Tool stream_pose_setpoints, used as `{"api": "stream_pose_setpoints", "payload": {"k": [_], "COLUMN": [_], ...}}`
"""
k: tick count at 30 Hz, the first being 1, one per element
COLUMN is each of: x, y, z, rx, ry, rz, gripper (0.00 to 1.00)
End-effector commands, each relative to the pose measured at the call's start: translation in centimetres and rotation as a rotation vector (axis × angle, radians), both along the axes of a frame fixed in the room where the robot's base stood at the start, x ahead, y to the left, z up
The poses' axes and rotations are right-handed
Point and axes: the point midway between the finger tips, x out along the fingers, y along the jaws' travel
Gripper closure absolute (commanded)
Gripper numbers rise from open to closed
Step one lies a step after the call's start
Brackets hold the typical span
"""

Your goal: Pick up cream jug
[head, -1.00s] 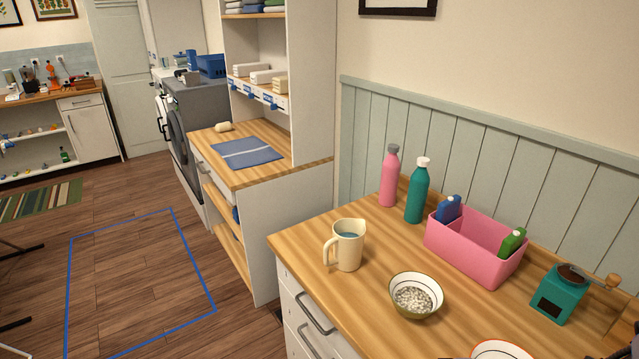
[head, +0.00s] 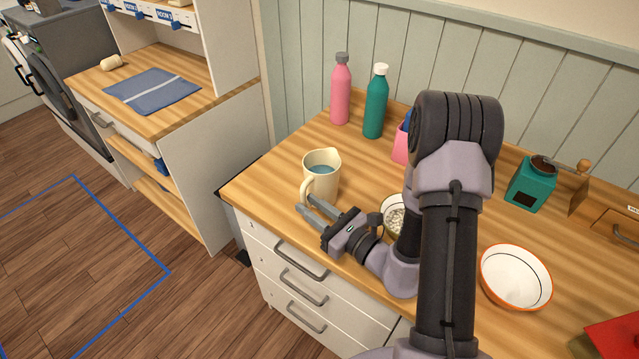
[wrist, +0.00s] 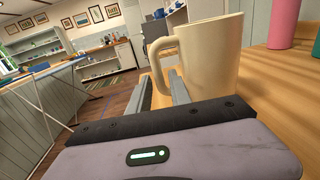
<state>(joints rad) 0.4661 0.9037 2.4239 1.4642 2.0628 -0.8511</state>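The cream jug (head: 324,180) stands upright near the left front corner of the wooden counter, with bluish liquid inside. Its handle (head: 308,187) faces the front left. My gripper (head: 305,205) is low over the counter's front edge, close beside the jug on the handle side. Its two grey fingers are apart and empty. In the wrist view the jug (wrist: 210,55) fills the upper right. Its handle (wrist: 151,55) appears just ahead of the gap between the fingertips (wrist: 159,76). I cannot tell whether a finger touches the jug.
A bowl of pale pebbles (head: 394,216) sits right of the jug, partly hidden by my arm. Pink (head: 341,92) and teal (head: 376,104) bottles stand behind. A white bowl (head: 515,277) and teal grinder (head: 531,184) are further right. The counter left of the jug is clear.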

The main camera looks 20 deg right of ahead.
Motion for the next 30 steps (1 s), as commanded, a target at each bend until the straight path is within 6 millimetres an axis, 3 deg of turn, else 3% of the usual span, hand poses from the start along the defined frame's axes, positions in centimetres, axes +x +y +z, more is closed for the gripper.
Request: {"api": "stream_pose_setpoints", "payload": {"k": [10,16,20,30], "x": [4.6,4.7,4.7,4.7], "y": [2.7,2.7,2.7,2.7], "z": [-0.1,-0.1,-0.1,-0.1], "rx": [0.000,0.001,0.001,0.001], "ry": [-0.001,0.000,0.000,0.000], "rz": [0.003,0.002,0.002,0.002], "gripper": [0.76,0.76,0.99,1.00]}}
